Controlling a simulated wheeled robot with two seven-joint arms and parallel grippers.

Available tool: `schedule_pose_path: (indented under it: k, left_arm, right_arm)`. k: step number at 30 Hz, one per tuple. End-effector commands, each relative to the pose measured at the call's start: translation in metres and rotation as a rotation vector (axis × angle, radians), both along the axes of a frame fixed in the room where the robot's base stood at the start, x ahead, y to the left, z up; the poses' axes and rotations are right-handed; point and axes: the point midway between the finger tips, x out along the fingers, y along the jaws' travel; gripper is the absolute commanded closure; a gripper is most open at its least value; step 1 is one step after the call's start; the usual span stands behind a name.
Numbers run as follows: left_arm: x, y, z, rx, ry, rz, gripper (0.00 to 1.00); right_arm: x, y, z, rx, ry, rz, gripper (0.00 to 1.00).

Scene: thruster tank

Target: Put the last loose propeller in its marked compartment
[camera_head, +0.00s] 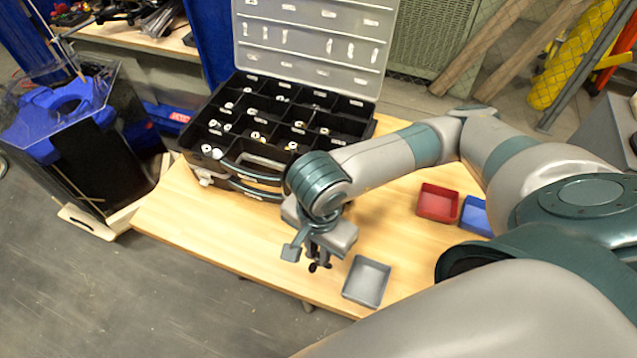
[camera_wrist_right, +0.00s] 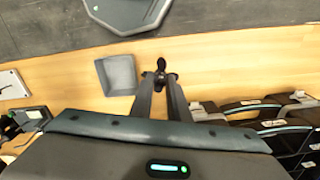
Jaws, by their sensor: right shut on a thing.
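A small black propeller (camera_head: 313,266) is between the fingertips of my right gripper (camera_head: 318,256), above the wooden table. In the right wrist view the dark propeller (camera_wrist_right: 161,66) shows at the tips of the shut right gripper (camera_wrist_right: 160,82). The black organizer case (camera_head: 270,125) stands on the table with its clear lid (camera_head: 312,45) raised. Its compartments hold several small parts and carry white labels too small to read. The gripper is in front of the case, nearer the table's front edge. My left gripper is not in view.
A grey tray (camera_head: 367,281) lies just right of the gripper, and also shows in the right wrist view (camera_wrist_right: 116,75). A red tray (camera_head: 438,203) and a blue tray (camera_head: 475,214) lie farther right. The table (camera_head: 215,225) is bare left of the gripper. A dark tank (camera_head: 75,140) stands at left.

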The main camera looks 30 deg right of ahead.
Motion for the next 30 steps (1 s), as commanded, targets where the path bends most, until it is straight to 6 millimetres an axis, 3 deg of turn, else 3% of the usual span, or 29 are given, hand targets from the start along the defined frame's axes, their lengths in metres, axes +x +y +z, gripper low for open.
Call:
schedule_pose_path:
  k: [8,13,20,30]
  left_arm:
    - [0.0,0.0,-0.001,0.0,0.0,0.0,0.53]
    - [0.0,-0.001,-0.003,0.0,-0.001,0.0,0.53]
    - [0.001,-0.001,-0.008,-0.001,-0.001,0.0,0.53]
    - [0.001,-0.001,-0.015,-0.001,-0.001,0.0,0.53]
  right_arm:
    - [0.005,-0.001,0.002,-0.004,-0.002,0.036,1.0]
    - [0.021,-0.006,0.008,-0.014,-0.004,0.155,1.0]
    - [0.059,-0.017,0.029,-0.028,0.0,0.453,1.0]
    - [0.112,-0.031,0.077,-0.017,0.005,0.95,1.0]
